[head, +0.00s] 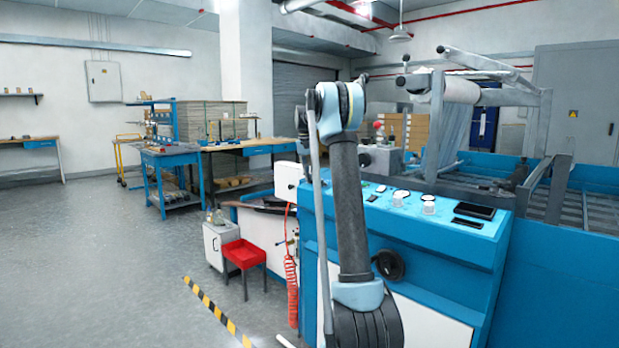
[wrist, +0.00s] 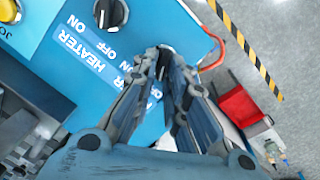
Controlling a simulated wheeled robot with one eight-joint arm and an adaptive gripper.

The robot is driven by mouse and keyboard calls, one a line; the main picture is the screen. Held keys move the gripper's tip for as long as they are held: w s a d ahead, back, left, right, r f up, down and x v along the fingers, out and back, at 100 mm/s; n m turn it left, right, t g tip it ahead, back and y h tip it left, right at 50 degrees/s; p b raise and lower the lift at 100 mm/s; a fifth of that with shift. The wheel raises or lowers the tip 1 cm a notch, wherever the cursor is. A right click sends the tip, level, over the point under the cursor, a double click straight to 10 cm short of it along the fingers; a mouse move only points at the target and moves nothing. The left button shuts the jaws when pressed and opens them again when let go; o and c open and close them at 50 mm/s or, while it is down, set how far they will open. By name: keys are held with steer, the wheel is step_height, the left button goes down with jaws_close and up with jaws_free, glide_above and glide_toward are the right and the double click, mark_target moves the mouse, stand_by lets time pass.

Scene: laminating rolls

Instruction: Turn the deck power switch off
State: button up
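The blue machine deck fills the upper left of the wrist view. The deck power switch (wrist: 164,62) is a dark knob, mostly covered by my fingers; its label and ON and OFF marks are partly hidden beside them. My gripper (wrist: 166,68) has its two fingers drawn close together at the tips, with the dark knob between them. Which way the switch points cannot be made out. In the head view my arm hides the gripper and the switch; the blue deck (head: 455,235) shows to the right of the arm.
The black heater switch (wrist: 110,13) lies close by, above left of my fingers. A yellow-ringed button (wrist: 8,10) is at the corner. A red bin (head: 244,256) and a red coiled hose (head: 291,280) are at the deck's left. Open floor (head: 90,250) lies beyond.

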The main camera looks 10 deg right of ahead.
steer(key=shift+o, duration=0.3)
steer(key=shift+f, duration=0.1)
steer(key=shift+w, duration=0.1)
steer(key=shift+r, duration=0.55)
step_height(320, 180, up, 11)
steer(key=a, duration=0.1)
steer(key=shift+w, duration=0.35)
steer(key=shift+a+f, duration=0.1)
steer(key=shift+f, duration=0.05)
